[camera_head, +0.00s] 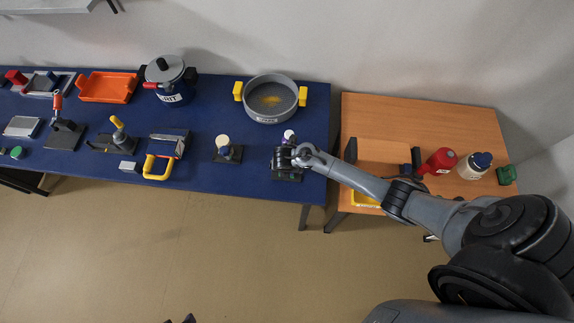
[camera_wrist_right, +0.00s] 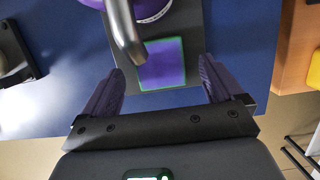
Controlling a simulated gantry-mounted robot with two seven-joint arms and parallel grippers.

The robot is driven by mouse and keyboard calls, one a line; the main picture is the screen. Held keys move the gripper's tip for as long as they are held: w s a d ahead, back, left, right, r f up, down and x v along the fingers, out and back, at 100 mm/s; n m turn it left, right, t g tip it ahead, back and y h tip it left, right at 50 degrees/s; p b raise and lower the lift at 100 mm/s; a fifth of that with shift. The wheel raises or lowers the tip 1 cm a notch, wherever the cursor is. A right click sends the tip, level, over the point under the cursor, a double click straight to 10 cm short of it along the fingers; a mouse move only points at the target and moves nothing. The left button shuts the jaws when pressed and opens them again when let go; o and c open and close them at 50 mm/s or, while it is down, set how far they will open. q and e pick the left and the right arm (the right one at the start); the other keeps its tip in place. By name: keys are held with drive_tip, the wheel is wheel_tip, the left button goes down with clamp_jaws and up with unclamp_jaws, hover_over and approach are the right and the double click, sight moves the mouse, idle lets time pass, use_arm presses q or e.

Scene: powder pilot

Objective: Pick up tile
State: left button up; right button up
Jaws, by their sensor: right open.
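In the right wrist view a flat purple square tile (camera_wrist_right: 163,64) with a bright green edge lies on a grey plate (camera_wrist_right: 187,22). A bent metal bar on the plate reaches over the tile's upper left corner. My right gripper (camera_wrist_right: 162,85) is open and empty, with one dark finger on each side of the tile's near end. In the head view my right gripper (camera_head: 284,158) is over the dark plate (camera_head: 288,176) at the blue table's right end and hides the tile. A small dark shape at the bottom edge may be my left gripper's tips (camera_head: 181,319).
A grey pan (camera_head: 270,116) with yellow handles stands behind the gripper. A similar plate with a cream knob (camera_head: 222,141) is to its left. The wooden table (camera_head: 420,108) on the right holds a red bottle (camera_head: 438,161) and a white bottle (camera_head: 474,166).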

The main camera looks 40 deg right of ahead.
drive_tip(key=shift+x, duration=0.75)
drive_tip(key=c, duration=1.3)
drive_tip(key=shift+r, duration=0.1)
